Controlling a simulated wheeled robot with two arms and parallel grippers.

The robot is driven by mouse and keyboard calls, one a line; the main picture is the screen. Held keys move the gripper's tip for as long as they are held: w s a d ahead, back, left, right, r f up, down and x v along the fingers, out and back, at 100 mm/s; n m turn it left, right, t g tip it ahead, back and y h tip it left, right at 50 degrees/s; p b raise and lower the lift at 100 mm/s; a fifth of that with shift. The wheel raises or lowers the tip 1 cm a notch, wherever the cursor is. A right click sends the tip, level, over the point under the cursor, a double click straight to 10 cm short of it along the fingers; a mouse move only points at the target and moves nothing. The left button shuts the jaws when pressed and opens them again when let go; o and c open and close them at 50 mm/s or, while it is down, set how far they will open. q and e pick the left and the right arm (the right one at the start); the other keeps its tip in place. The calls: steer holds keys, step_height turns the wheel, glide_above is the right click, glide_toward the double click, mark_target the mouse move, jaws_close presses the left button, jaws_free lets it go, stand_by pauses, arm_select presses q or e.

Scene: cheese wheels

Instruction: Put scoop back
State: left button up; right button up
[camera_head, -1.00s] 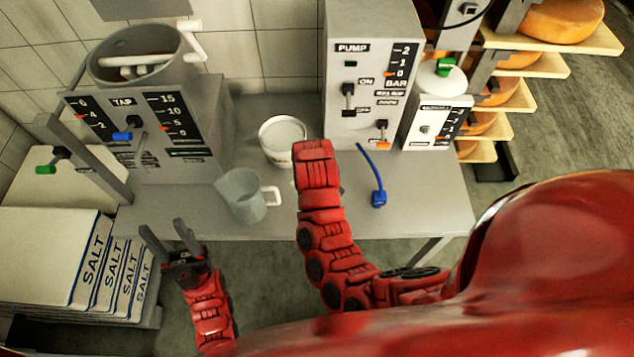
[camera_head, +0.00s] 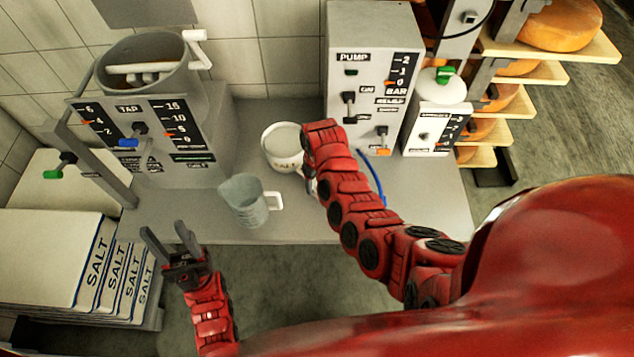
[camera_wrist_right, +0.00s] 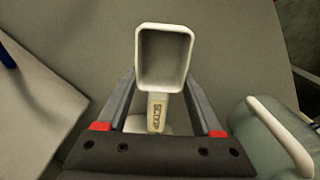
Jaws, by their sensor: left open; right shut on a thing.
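The white scoop (camera_wrist_right: 165,58) shows in the right wrist view, with its square open bowl ahead of my right gripper (camera_wrist_right: 158,95). In the head view my right arm hides most of that gripper and the scoop. A round white tub (camera_head: 283,141) with dark lettering stands on the grey table, partly behind my right arm. My left gripper (camera_head: 170,240) is open and empty, in front of the table's near edge at the left.
A clear jug (camera_head: 243,201) stands on the table (camera_head: 180,215) near its front edge, close to my right gripper. The tap unit (camera_head: 150,150) is at left, the pump unit (camera_head: 365,75) at back right. Salt bags (camera_head: 45,255) lie left; cheese shelves (camera_head: 545,47) stand right.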

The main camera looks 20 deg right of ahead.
steer(key=shift+f, duration=0.7)
steer(key=shift+f, duration=0.15)
steer(key=o, duration=1.4)
steer(key=shift+c, duration=0.2)
